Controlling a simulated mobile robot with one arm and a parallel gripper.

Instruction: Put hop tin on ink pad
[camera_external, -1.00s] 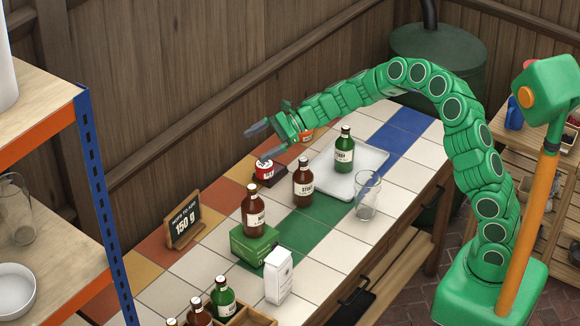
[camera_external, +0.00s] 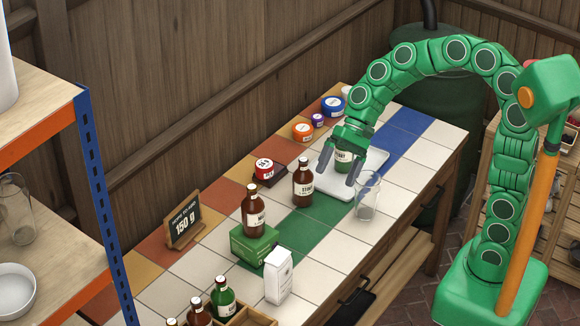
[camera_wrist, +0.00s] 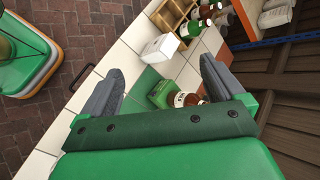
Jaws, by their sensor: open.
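A small red tin (camera_external: 264,167) with a white label sits on a dark flat pad (camera_external: 269,180), which looks like the ink pad, near the back of the tiled counter. I cannot read the label. An orange tin (camera_external: 302,131), a small purple tin (camera_external: 318,120) and a blue-and-white tin (camera_external: 333,105) stand farther along the back edge.
A brown bottle (camera_external: 303,188) and a clear glass (camera_external: 367,199) stand close by. Another brown bottle (camera_external: 254,218) stands on a green box (camera_external: 250,245); a white packet (camera_external: 279,277) is nearby.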

